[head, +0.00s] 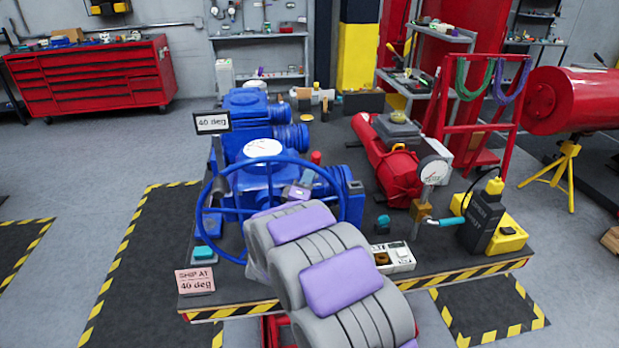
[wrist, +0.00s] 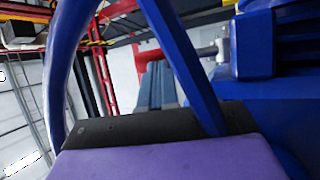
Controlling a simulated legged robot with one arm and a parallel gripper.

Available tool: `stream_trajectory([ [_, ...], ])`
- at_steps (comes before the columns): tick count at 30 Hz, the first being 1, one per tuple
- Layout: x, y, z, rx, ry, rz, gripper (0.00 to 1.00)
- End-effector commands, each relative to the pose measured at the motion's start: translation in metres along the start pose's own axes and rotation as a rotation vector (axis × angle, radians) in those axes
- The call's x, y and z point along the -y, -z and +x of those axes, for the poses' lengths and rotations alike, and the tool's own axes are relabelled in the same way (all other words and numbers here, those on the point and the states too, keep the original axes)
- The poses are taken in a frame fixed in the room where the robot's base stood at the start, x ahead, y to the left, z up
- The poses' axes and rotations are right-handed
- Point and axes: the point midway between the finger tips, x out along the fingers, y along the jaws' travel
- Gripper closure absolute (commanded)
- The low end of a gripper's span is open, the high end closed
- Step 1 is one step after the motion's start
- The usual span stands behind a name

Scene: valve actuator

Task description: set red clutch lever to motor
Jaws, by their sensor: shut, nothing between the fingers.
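The blue valve actuator (head: 262,182) stands on the bench with its large blue handwheel (head: 212,190) facing me. The red clutch lever (head: 316,157) shows as a small red end behind the wheel rim. In the wrist view the red lever (wrist: 152,57) sits on a metal shaft coming from the blue housing (wrist: 255,45). My gripper (head: 309,168) is shut and empty, reaching past the wheel to the lever. In the wrist view its grey fingers (wrist: 154,68) are close to the lever; I cannot tell whether they touch. Lever markings are not visible.
The handwheel's rim and a spoke (wrist: 185,60) cross close around my gripper. A red tank (head: 385,160), a gauge (head: 433,172) and a black and yellow device (head: 487,220) stand to the right.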

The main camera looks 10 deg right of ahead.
Motion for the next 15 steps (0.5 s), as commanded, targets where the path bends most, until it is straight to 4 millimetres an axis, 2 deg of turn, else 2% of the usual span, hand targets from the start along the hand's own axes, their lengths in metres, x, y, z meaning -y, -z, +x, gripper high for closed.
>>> stream_trajectory([
  [15,-0.0085,0.0018,0.0096,0.003,0.070,-0.035,1.00],
])
